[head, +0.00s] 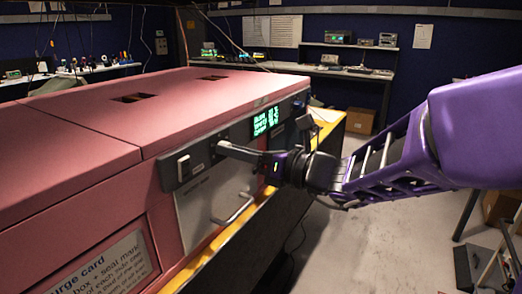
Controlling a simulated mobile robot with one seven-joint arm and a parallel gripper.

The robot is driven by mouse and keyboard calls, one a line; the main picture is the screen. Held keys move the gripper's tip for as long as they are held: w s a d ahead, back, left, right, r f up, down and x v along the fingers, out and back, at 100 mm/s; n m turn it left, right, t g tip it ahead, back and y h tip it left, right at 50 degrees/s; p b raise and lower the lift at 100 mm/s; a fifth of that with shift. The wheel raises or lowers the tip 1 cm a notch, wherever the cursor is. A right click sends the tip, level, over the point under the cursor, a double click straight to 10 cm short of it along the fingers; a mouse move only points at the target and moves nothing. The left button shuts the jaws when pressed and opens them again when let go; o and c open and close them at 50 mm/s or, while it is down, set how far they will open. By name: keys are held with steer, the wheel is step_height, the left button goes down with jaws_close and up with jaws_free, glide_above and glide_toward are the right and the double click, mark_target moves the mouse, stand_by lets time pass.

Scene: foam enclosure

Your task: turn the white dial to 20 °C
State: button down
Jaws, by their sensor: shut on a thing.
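My gripper (226,149) reaches in from the right, with its fingertips at the grey control panel (207,160) on the front of the pink foam enclosure (75,135). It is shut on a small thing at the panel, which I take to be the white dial. The fingers hide the dial, so its pointer and setting cannot be read. A display (265,122) with several lines of green text sits on the panel to the right of the fingertips. The text is too small to read surely.
A light switch-like rocker (184,167) is on the panel left of the fingertips. A metal handle (235,209) sticks out below them. A yellow-edged ledge (212,249) runs along the enclosure's front. The floor (365,235) below my arm is largely clear.

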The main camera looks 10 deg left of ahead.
steer(key=shift+m, duration=12.6)
